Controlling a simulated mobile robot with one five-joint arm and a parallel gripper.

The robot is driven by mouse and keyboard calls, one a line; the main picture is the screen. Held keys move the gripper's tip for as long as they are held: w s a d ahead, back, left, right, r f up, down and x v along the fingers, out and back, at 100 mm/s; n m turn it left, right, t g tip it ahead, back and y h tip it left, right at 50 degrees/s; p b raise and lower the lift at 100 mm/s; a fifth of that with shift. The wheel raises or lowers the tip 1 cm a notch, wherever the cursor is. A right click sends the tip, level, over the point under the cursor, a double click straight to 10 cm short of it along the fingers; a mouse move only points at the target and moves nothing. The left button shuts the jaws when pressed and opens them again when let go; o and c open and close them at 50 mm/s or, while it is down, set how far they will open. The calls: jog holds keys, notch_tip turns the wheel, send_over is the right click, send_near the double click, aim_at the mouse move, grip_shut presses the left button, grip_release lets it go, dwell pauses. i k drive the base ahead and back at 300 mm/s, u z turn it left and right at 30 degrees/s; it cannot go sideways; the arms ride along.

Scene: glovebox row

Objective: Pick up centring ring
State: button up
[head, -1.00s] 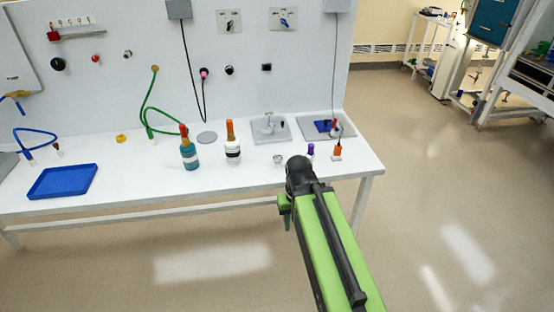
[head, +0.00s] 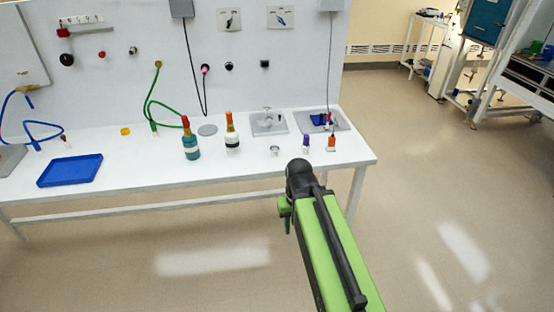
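A small silvery ring-like piece (head: 275,151), which looks like the centring ring, sits on the white bench near its front edge, right of the middle. It is too small to make out in detail. My gripper (head: 286,214) is in front of the bench, below and slightly right of the ring in the picture, apart from it. The black wrist and green arm link hide most of the gripper. I cannot see whether its fingers are open, and no held thing shows.
Left of the ring stand a white bottle (head: 232,136) and a teal bottle (head: 190,142). A purple-capped vial (head: 306,144) and an orange piece (head: 331,143) stand to its right. A blue tray (head: 71,170) lies at the left. The floor before the white bench (head: 225,172) is clear.

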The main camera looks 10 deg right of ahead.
aim_at(272, 147)
jog(key=k, duration=1.05)
jog(key=u, duration=0.35)
jog(key=i, duration=1.35)
jog(key=u, duration=0.7)
jog(key=i, duration=0.85)
jog(key=u, duration=0.15)
